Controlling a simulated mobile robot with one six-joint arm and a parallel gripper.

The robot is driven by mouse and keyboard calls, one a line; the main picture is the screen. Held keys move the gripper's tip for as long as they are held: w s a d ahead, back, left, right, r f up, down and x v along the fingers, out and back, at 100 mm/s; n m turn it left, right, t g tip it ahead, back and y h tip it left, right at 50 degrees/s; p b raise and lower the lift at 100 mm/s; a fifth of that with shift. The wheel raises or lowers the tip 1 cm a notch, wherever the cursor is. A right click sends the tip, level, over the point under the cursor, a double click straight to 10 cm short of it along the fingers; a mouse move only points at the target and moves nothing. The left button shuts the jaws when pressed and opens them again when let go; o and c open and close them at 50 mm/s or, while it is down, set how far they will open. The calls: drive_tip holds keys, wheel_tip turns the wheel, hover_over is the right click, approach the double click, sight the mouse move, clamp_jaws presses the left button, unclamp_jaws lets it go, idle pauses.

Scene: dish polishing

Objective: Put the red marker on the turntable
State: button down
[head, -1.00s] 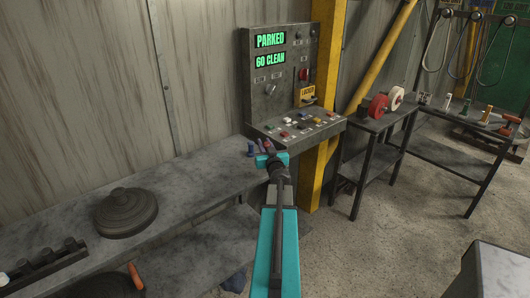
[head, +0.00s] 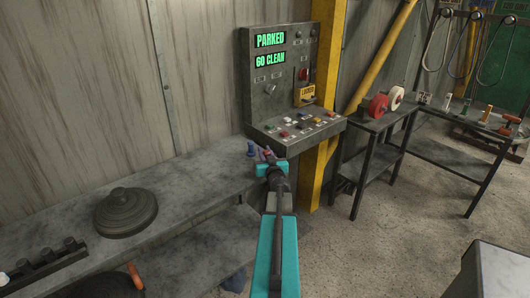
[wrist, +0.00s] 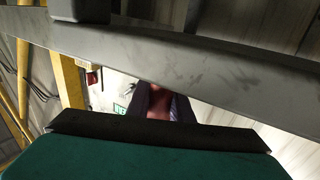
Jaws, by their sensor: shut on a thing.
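My gripper (head: 268,157) is at the far right end of the grey bench, just in front of the control panel. It is shut on the red marker (wrist: 158,104), which shows as a red body between the dark fingers in the wrist view. In the head view only a small reddish tip of it shows. A blue marker (head: 251,149) stands upright just left of my gripper, apart from it. A dark round stepped disc (head: 126,211), which looks like the turntable, sits on the bench to the left, with nothing on it.
The control panel (head: 280,85) reads PARKED and 60 CLEAN. A dark rack (head: 45,262) lies at the bench's left end. The bench (head: 195,180) is bare between disc and gripper. A side table (head: 365,123) holds red and white wheels.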

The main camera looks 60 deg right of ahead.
drive_tip(key=shift+f, duration=0.2)
drive_tip(key=c, duration=1.6)
unclamp_jaws()
drive_tip(key=shift+r+b, duration=0.25)
drive_tip(key=shift+b, duration=0.3)
drive_tip(key=p+v, duration=0.1)
drive_tip(key=v, duration=1)
drive_tip(key=shift+a+r, duration=0.2)
drive_tip(key=s+a+p, duration=0.1)
drive_tip(key=p, duration=0.3)
drive_tip(key=shift+s+a+p, duration=0.25)
drive_tip(key=shift+p, duration=0.65)
